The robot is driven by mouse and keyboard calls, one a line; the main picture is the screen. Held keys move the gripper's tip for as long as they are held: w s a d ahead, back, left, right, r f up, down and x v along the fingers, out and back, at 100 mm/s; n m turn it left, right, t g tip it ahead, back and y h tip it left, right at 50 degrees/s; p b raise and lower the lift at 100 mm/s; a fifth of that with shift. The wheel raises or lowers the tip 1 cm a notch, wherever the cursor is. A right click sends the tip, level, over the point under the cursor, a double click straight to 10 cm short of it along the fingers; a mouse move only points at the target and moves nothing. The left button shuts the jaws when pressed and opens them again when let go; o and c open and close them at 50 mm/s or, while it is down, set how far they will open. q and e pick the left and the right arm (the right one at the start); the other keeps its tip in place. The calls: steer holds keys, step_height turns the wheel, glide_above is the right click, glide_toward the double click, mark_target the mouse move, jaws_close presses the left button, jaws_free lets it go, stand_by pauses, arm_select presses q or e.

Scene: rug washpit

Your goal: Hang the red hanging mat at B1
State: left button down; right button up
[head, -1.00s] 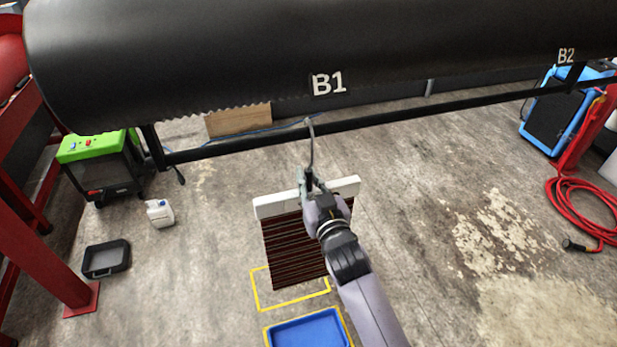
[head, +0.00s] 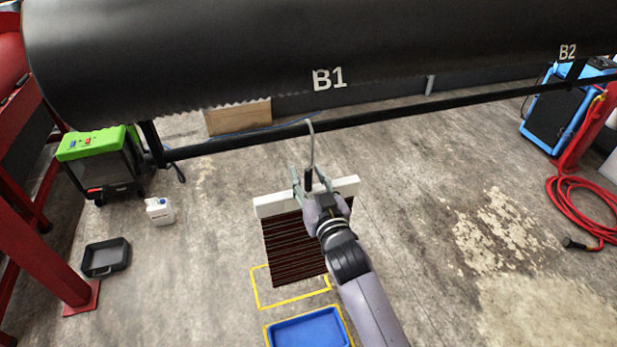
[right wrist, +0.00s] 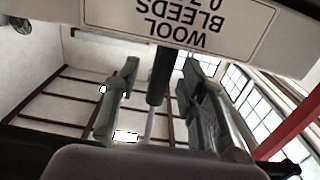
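The red hanging mat (head: 290,250) looks dark with thin reddish stripes and hangs below a white header bar (head: 275,205). A grey hook (head: 311,145) with a black grip rises from the bar, and its curved top is at the black rail (head: 370,119) under the B1 label (head: 329,79). My right gripper (head: 311,184) is open, its fingers apart on both sides of the black grip. The right wrist view shows the grip (right wrist: 160,75) between the spread fingers, with gaps, and the bar's printed label (right wrist: 185,20) above. My left gripper is not in view.
A large black roller (head: 200,60) spans above the rail. B2 (head: 567,52) is farther right. A blue tray (head: 308,330) and yellow floor outline lie below the mat. A green-topped machine (head: 100,155), white jug (head: 160,211) and black tray (head: 106,257) stand left; a red hose (head: 572,200) lies right.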

steer(key=shift+f, duration=0.15)
steer(key=v, duration=1.2)
steer(key=s+d+f+g+h+b, duration=0.1)
steer(key=s+d+f+g, duration=0.25)
steer(key=f, duration=1.45)
steer(key=s+d+f+g+h, duration=0.2)
steer(key=s+f+g, duration=0.2)
steer(key=f, duration=1.5)
steer(key=s+d+f+g+h+b, duration=0.15)
steer(key=s+d+f, duration=0.25)
steer(key=s+f, duration=0.5)
steer(key=s+d+f+g, duration=0.3)
steer(key=s+d+f, duration=0.1)
steer(key=s+f, duration=0.45)
steer(key=s+d+f+g, duration=0.2)
steer(key=s+d+f, duration=0.1)
steer(key=s, duration=0.5)
steer(key=s+d+f+m+g+h, duration=0.1)
steer(key=s+d+f+g, duration=0.1)
steer(key=s, duration=0.6)
steer(key=shift+s+d+f, duration=0.4)
steer(key=shift+d+f, duration=0.3)
steer(key=shift+f, duration=0.25)
